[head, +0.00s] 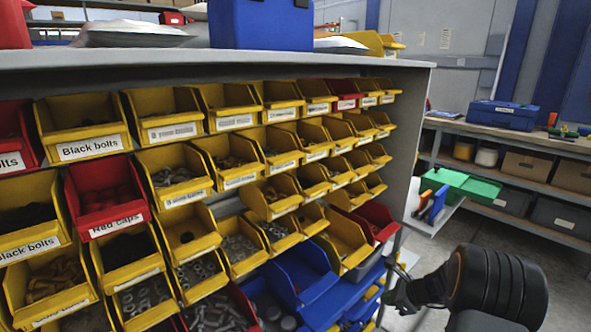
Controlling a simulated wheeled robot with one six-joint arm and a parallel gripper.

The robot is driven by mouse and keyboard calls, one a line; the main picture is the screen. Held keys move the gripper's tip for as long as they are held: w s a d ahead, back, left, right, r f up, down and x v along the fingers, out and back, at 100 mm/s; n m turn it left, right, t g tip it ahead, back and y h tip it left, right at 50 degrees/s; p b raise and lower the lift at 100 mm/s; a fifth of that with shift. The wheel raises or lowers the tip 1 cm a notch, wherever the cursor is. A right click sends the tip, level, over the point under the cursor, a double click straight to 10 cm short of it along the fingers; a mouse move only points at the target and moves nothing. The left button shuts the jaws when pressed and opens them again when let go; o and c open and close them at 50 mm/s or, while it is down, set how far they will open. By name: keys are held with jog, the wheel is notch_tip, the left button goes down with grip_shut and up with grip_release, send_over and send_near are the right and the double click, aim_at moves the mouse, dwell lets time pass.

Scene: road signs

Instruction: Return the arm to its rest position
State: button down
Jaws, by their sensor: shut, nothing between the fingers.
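My arm shows at the lower right as a thick black rounded link (497,284). My gripper (397,282) is small and dark at its left end, in front of the lower right corner of the bin rack. It is shut with nothing in it. It appears apart from the bins, though the gap is hard to judge. The lower part of my arm is cut off by the bottom edge.
A grey rack (408,130) full of yellow, red and blue bins fills the left and middle. A workbench (500,128) with a blue case (503,114) stands at the right. Bare floor (455,232) shows between.

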jog(key=s+a+r+n+h+p, duration=0.2)
jog(key=s+a+r+n+p, duration=0.2)
jog(key=s+r+n, duration=0.3)
jog(key=s+a+r+n+g+h+p, duration=0.1)
jog(key=s+a+r+n+h+p, duration=0.1)
jog(key=s+a+r+n+p, duration=0.3)
jog(key=s+a+r+n+g+h+p, duration=0.1)
jog(key=s+a+r+n+p, duration=0.4)
jog(key=r, duration=1.5)
jog(key=s+n+p, duration=0.1)
jog(key=s+n, duration=0.3)
jog(key=n, duration=0.3)
jog(key=shift+s+a+r+n+h+p, duration=0.15)
jog(key=shift+s+n+h+p, duration=0.15)
jog(key=shift+n+h, duration=0.1)
